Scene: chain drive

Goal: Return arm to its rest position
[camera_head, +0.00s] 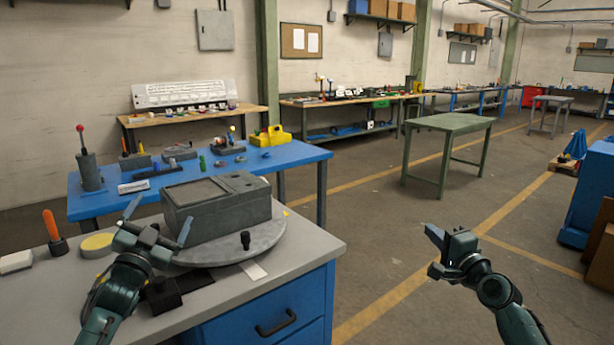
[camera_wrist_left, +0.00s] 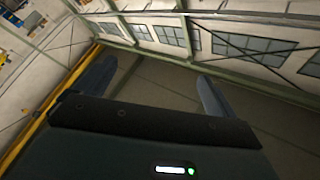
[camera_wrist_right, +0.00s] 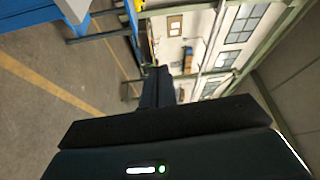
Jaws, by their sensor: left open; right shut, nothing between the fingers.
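My left gripper (camera_head: 158,220) is open and empty. In the head view it is raised in front of the grey box-shaped fixture (camera_head: 222,208) on the round turntable (camera_head: 262,246). My right gripper (camera_head: 436,236) is shut and empty, held over open floor to the right of the bench. In the right wrist view its fingers (camera_wrist_right: 158,88) are together with nothing between them.
The grey bench (camera_head: 50,310) with a blue drawer unit (camera_head: 290,318) lies under my left arm. It carries an orange-handled tool (camera_head: 51,224) and a yellow disc (camera_head: 97,245). A blue table (camera_head: 290,156) stands behind, a green table (camera_head: 450,123) farther off. The floor around my right arm is clear.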

